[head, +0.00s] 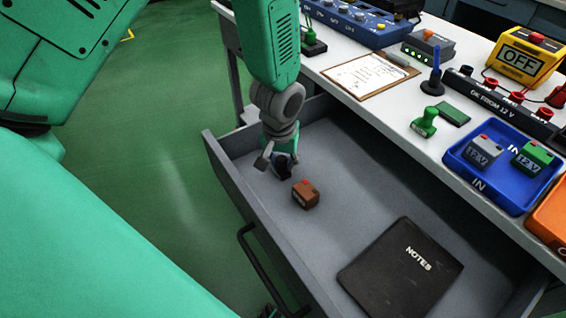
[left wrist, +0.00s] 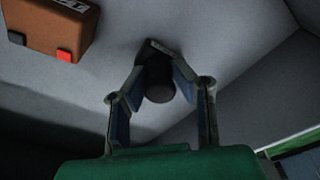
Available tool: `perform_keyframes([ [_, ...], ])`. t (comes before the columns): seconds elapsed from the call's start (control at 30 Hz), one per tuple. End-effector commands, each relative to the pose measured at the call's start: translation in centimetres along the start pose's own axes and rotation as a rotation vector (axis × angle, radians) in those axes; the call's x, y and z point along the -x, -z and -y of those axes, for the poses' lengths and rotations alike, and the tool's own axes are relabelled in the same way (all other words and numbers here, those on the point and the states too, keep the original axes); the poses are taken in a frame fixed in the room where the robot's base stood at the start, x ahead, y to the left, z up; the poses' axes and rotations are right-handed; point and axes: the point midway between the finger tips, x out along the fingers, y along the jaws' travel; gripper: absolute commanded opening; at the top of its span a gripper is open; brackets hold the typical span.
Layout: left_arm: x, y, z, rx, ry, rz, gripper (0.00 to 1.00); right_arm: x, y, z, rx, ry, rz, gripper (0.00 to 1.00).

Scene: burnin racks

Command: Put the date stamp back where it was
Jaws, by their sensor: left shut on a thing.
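A green stamp (head: 424,122) stands on the bench beside a green pad (head: 453,114). My right gripper is not in view.
A brown block (head: 305,194) with a red terminal lies close beside the gripper in the drawer. A black notebook (head: 400,272) lies farther right. On the bench are a clipboard (head: 370,75), a blue tray (head: 478,178) and a yellow OFF box (head: 522,60). The drawer's middle is clear.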

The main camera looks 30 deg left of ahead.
Motion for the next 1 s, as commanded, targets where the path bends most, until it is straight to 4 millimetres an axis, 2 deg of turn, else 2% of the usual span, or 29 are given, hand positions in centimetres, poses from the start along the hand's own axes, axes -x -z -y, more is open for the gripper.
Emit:
perform_keyframes([
  [0.13, 0.1, 0.1, 0.0, 0.001, -0.001, -0.002, 0.03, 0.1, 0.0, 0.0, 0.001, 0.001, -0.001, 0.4],
  [0.17, 0.1, 0.0, 0.0, 0.001, 0.0, -0.002, 0.29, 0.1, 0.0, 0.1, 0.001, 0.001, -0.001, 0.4],
  [0.2, 0.2, 0.0, -0.1, 0.001, 0.001, -0.002, 0.42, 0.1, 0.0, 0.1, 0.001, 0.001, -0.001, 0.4],
  [0.53, 0.4, -0.1, -0.4, -0.001, 0.004, -0.004, 0.42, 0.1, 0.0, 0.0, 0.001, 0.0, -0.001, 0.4],
  [0.63, 1.1, 0.0, -0.2, 0.0, 0.002, -0.004, 0.42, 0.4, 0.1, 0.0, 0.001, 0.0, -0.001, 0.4],
  [0.77, 3.4, 0.1, -0.2, 0.001, -0.001, -0.005, 0.42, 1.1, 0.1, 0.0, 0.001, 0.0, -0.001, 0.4],
  [1.0, 8.7, 0.1, -0.3, 0.001, 0.0, -0.006, 0.42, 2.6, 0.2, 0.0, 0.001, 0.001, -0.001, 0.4],
])
